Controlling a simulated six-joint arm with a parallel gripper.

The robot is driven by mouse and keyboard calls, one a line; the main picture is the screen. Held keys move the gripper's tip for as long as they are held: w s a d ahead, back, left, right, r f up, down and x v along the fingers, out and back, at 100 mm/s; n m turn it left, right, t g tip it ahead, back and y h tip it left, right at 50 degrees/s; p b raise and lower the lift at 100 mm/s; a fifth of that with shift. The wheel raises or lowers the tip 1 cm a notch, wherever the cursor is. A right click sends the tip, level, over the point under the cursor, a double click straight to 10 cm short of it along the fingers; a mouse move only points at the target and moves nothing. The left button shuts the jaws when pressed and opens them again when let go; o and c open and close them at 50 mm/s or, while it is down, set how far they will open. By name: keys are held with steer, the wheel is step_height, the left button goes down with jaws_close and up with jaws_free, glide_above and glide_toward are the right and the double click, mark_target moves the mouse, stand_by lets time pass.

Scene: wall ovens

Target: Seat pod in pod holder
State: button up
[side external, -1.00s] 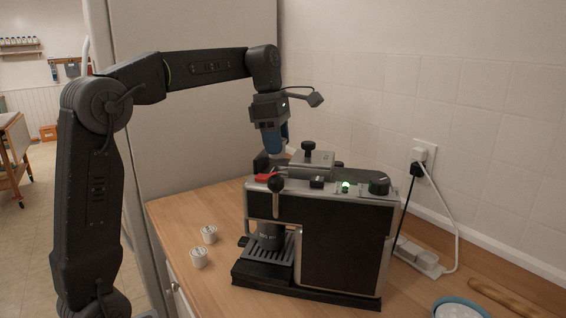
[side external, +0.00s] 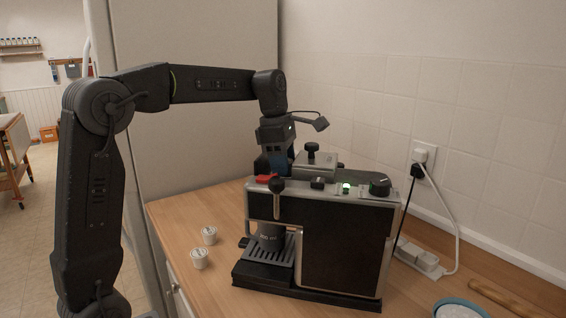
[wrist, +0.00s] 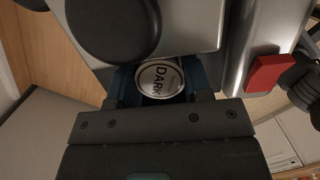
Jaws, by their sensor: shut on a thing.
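My gripper (wrist: 158,88) is shut on a white pod (wrist: 160,78) with a round lid reading DARK; its blue fingers stand on both sides of the pod. In the side view my gripper (side external: 275,168) points down at the left end of the top of the coffee machine (side external: 340,240). Its fingertips and the pod are hidden there behind the machine's top edge. The pod holder cannot be made out in either view; the pod covers the spot below it. I cannot tell whether the pod touches the machine.
A grey lid block with a black knob (side external: 312,148) stands just right of my gripper. A red switch (side external: 266,179) and a black-knobbed lever (side external: 277,187) are near it.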

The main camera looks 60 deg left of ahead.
steer(key=shift+f, duration=0.95)
steer(key=o, duration=0.9)
steer(key=shift+d, duration=0.1)
steer(key=shift+r, duration=0.1)
step_height(320, 180, up, 13)
steer(key=s+a, duration=0.1)
steer(key=shift+a+r, duration=0.15)
steer(key=shift+a, duration=0.1)
steer(key=s+d+f+m+t+y, duration=0.1)
steer(key=s+d+f+m+t, duration=0.15)
steer(key=s+d+m, duration=0.5)
steer(key=s+d+f+m+t, duration=0.2)
steer(key=s+d+f+m, duration=0.15)
steer(key=m, duration=0.65)
steer(key=s+d+f+m, duration=0.2)
steer(key=s+f+m, duration=0.6)
steer(key=f, duration=0.4)
steer(key=shift+s+d+f, duration=0.15)
steer(key=shift+s+d, duration=0.15)
steer(key=shift+s, duration=0.35)
